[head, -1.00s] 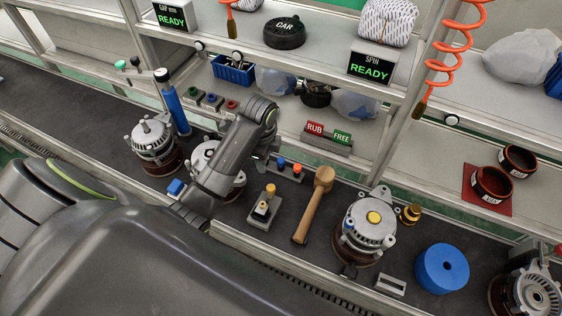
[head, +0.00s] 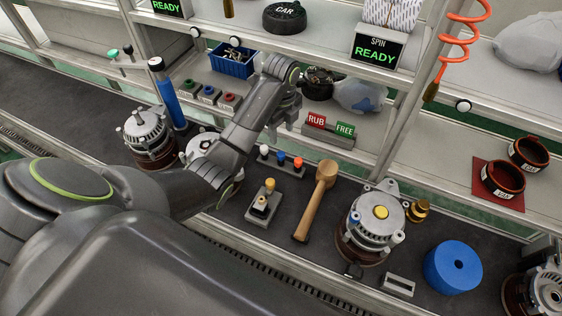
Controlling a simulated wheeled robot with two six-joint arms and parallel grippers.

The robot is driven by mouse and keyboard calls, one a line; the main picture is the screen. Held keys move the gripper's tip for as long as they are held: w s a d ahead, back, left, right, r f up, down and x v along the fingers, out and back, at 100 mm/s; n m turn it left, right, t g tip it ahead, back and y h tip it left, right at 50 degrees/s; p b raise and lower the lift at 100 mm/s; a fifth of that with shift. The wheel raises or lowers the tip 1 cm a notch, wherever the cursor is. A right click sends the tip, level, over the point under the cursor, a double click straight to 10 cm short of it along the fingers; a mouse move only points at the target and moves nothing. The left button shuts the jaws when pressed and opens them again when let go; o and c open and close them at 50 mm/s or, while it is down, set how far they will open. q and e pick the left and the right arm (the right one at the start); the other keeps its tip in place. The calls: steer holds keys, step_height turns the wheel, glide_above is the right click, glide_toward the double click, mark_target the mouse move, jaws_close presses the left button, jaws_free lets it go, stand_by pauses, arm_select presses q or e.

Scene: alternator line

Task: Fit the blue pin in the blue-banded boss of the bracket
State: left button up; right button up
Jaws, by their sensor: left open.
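The blue pin (head: 281,157) stands in a small dark rack between a white pin (head: 264,150) and an orange pin (head: 298,163). An alternator (head: 373,222) with a yellow cap stands to the right of the mallet. A small blue mark (head: 355,216) on its left side looks like the blue-banded boss; it is too small to be sure. My left gripper (head: 284,116) is open and appears empty, above and behind the pin rack, apart from it. My right gripper is not in view.
A blue roll (head: 452,267) and a brass part (head: 418,211) are to the right. RUB and FREE signs (head: 329,126) stand near the gripper.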

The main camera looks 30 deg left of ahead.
mark_target(281, 154)
arm_select(q)
steer(key=shift+f+b, duration=0.45)
steer(key=shift+f, duration=0.85)
step_height(281, 154, down, 5)
steer(key=shift+p, duration=0.75)
steer(key=shift+w+a+f+p, duration=0.15)
steer(key=shift+f+p, duration=0.2)
steer(key=shift+f, duration=1.8)
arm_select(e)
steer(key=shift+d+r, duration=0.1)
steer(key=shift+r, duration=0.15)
arm_select(q)
steer(key=shift+c, duration=0.3)
steer(key=c, duration=1)
